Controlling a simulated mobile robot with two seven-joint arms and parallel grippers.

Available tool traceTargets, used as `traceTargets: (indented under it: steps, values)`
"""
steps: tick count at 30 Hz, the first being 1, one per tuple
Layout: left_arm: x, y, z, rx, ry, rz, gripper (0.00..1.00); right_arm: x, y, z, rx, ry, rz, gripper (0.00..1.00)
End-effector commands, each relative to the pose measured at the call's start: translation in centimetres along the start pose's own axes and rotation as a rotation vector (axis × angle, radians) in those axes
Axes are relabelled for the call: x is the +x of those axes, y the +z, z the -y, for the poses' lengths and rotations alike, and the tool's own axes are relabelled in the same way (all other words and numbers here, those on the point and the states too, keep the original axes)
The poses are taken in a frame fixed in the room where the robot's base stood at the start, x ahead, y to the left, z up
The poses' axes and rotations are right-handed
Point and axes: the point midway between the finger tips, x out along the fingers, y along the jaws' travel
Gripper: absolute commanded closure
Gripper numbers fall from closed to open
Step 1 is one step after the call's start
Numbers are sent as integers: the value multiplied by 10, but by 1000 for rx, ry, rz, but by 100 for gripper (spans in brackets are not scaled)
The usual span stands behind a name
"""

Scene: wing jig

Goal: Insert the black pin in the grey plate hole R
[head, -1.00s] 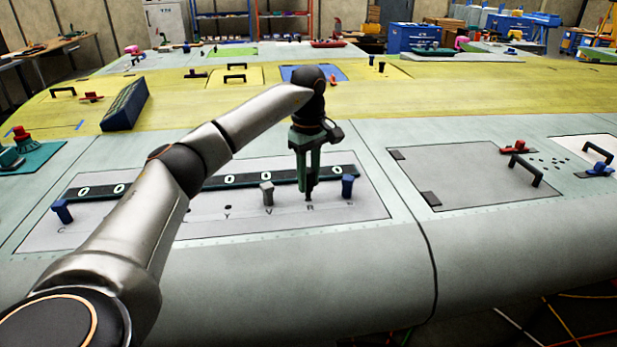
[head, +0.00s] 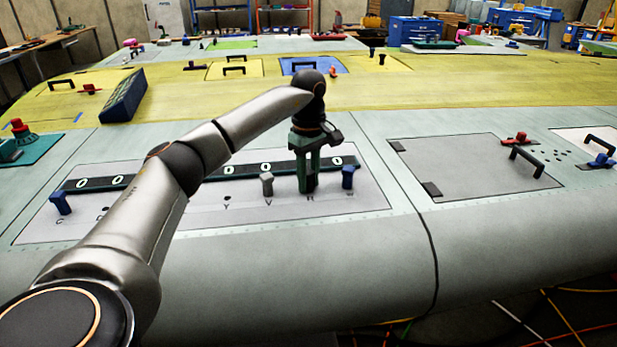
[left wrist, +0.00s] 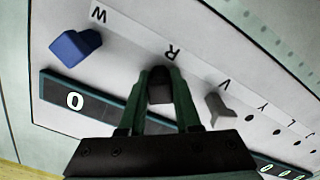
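My left gripper (head: 309,187) is over the grey plate (head: 210,222) at the row of lettered holes, pointing down. Its fingers are shut on a black pin (left wrist: 160,88), which shows dark between the fingertips in the left wrist view. The pin is beside the letter R (left wrist: 172,51) and looks upright at hole R. The hole is hidden under the pin and fingers, so I cannot tell how deep the pin sits. My right gripper is not in view.
A blue pin (head: 348,177) stands near W, right of the gripper, and a grey pin (head: 267,184) near V, left of it. Another blue pin (head: 60,203) stands at the plate's left end. A dark counter strip (head: 240,171) runs behind the holes.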

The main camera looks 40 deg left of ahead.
Motion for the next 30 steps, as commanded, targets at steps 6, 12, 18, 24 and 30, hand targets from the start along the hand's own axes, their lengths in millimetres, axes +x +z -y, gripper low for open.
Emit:
traceTargets:
  steps: [6, 12, 18, 24, 30]
  values:
    - [0, 0, 0, 0, 0, 0, 44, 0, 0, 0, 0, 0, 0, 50]
    - [0, 0, 0, 0, 0, 0, 34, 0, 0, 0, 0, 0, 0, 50]
    - [-3, 0, 0, 0, 2, 0, 34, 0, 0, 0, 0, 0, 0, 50]
    - [-32, 1, -1, 1, 5, 0, 34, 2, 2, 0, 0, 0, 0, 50]
    - [-78, 1, -1, 1, 5, 0, 34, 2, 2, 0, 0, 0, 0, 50]
